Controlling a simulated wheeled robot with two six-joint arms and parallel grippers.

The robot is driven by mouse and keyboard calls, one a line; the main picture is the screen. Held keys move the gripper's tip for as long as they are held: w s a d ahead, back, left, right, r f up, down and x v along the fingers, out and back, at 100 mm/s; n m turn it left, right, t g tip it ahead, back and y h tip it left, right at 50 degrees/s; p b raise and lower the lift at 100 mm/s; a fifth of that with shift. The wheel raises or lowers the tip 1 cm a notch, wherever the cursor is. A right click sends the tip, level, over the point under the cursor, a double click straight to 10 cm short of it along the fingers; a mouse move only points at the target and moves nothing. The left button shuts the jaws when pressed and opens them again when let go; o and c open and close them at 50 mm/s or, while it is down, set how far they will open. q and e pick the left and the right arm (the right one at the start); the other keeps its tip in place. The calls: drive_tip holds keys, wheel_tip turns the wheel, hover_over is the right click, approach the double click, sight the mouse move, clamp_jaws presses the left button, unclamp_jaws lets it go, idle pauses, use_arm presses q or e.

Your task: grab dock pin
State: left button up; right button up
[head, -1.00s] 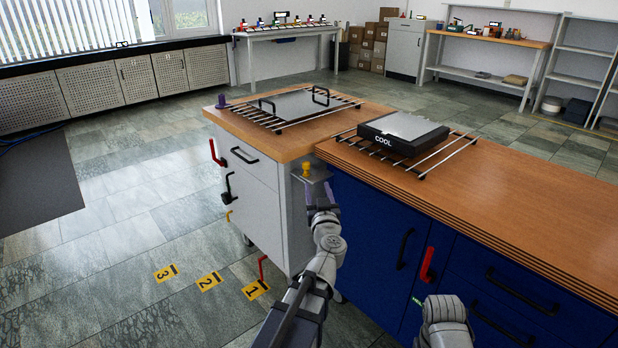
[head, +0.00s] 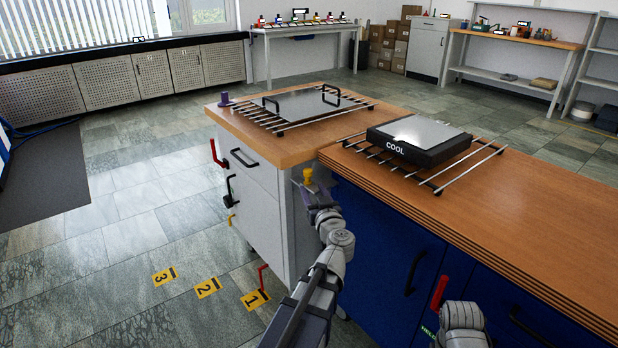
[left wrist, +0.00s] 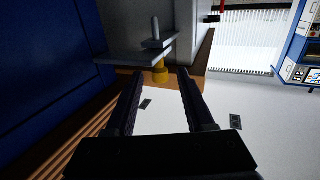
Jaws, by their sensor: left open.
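The dock pin has a yellow knob (head: 308,174) at the near corner of the white cabinet, by the gap to the blue bench. In the left wrist view the yellow knob (left wrist: 161,74) sits below a grey bracket with an upright metal pin. My left gripper (head: 312,188) is close to the knob in the head view. In the left wrist view its two dark fingers (left wrist: 160,78) are apart, with the knob between or just beyond their tips. I cannot tell whether they touch it.
The white cabinet (head: 262,190) has red and black handles and a rack on top. The blue bench (head: 385,245) carries a black block marked COOL (head: 420,142) on a rack (head: 470,166). Yellow floor markers (head: 208,288) lie left of my arm.

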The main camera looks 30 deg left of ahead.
sight(308, 179)
use_arm(q)
drive_tip(key=shift+x, duration=3.5)
drive_tip(key=shift+d, duration=0.1)
clamp_jaws()
